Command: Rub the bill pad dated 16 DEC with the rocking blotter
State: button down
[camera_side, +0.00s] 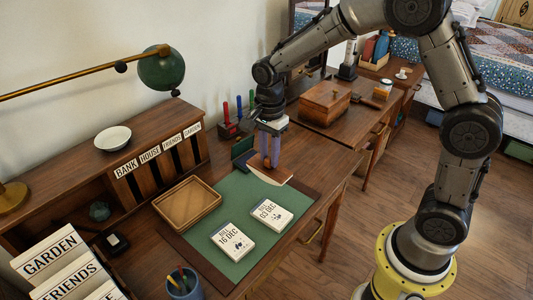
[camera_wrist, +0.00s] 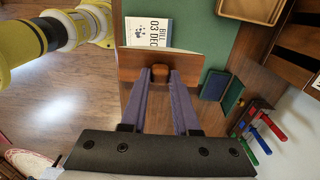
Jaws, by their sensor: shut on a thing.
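My gripper (camera_side: 269,160) has purple fingers shut on the small knob of the wooden rocking blotter (camera_side: 271,175), which has a pale underside. The blotter is at the far right end of the green desk mat (camera_side: 205,240); I cannot tell whether it touches. In the wrist view, the blotter (camera_wrist: 135,66) spans the space ahead of the fingers (camera_wrist: 160,75). The bill pad dated 16 DEC (camera_side: 232,240) lies flat on the mat. The bill pad dated 03 DEC (camera_side: 268,211) lies beside it, nearer the blotter; the wrist view shows it partly (camera_wrist: 148,33). The 16 DEC pad is outside the wrist view.
An empty wooden tray (camera_side: 187,203) sits on the mat's left edge. A rack of coloured-handled tools (camera_side: 229,130) and a green book-like object (camera_side: 243,150) stand behind the blotter. A wooden box (camera_side: 325,103) is farther right. A pen cup (camera_side: 185,285) stands near the front.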

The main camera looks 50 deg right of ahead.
jog(key=c, duration=1.2)
grip_release()
grip_shut()
